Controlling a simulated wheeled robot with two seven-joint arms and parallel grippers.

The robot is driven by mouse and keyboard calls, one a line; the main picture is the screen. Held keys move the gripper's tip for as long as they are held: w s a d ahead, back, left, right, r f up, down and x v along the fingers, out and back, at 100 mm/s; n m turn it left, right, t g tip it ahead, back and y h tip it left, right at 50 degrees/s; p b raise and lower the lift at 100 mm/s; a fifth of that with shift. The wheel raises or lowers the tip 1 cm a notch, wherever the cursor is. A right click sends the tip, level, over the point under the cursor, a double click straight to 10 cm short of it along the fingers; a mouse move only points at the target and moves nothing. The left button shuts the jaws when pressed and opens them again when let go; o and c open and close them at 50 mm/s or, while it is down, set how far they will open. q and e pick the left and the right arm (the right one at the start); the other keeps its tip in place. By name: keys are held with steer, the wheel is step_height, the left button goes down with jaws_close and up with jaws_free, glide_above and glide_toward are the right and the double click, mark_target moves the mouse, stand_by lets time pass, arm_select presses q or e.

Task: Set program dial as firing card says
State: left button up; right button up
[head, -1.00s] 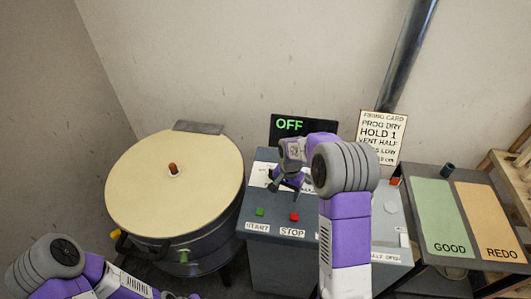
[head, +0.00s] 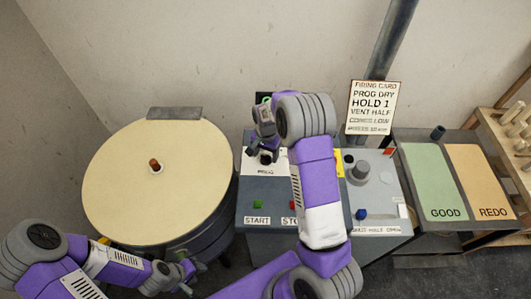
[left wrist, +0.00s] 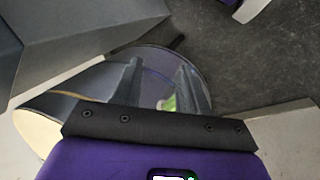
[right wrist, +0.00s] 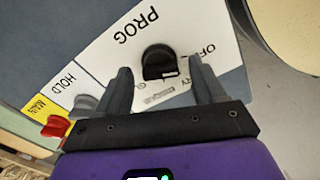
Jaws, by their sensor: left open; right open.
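The program dial is a black knob (right wrist: 160,62) on a white plate marked PROG, with OFF and a partly covered DRY label beside it. In the right wrist view it stands between the spread fingers of my right gripper (right wrist: 160,85); I cannot tell if they touch it. In the head view that gripper (head: 264,156) is over the dial plate, hiding part of it. My left gripper (head: 178,277) is open and empty by the kiln's front.
The round kiln (head: 120,190) with a cream lid is at left. START and STOP buttons, a green one (head: 257,204) and a red one, are on the panel front. A grey knob (head: 361,171) and blue knob (head: 361,214) are to the right. GOOD and REDO mats (head: 430,180) lie further right.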

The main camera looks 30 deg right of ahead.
steer(key=shift+f, duration=0.1)
steer(key=shift+c, duration=0.8)
steer(key=c, duration=0.9)
steer(key=shift+m, duration=0.4)
steer(key=m, duration=0.3)
steer(key=shift+m+p, duration=0.5)
steer(key=shift+m, duration=2)
